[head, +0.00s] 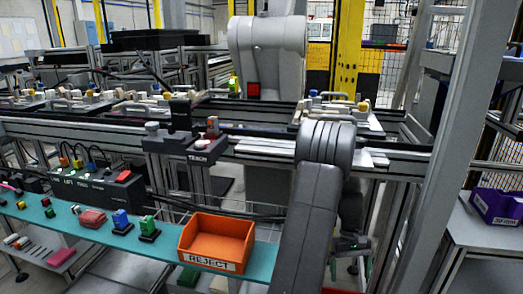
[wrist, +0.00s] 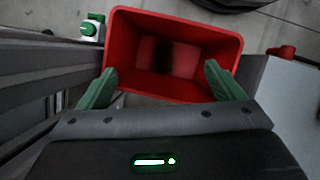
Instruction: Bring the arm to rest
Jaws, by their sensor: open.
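My gripper (wrist: 160,68) is open in the wrist view, its two green fingers spread wide with nothing between them. It points down over a red bin (wrist: 122,28), whose inside shows a dark patch and no clear object. In the head view my arm folds over the rail and hangs down in front of the line. There my gripper (head: 350,268) is low, right of the teal shelf and partly hidden by my own arm link. A sliver of the red bin (head: 342,291) shows at the bottom edge.
An orange REJECT bin (head: 215,240) stands on the teal shelf (head: 165,258), left of my arm. The conveyor rail (head: 255,160) runs behind it. A grey post (head: 435,150) rises close on the right. A purple bin (head: 497,207) sits on a side table.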

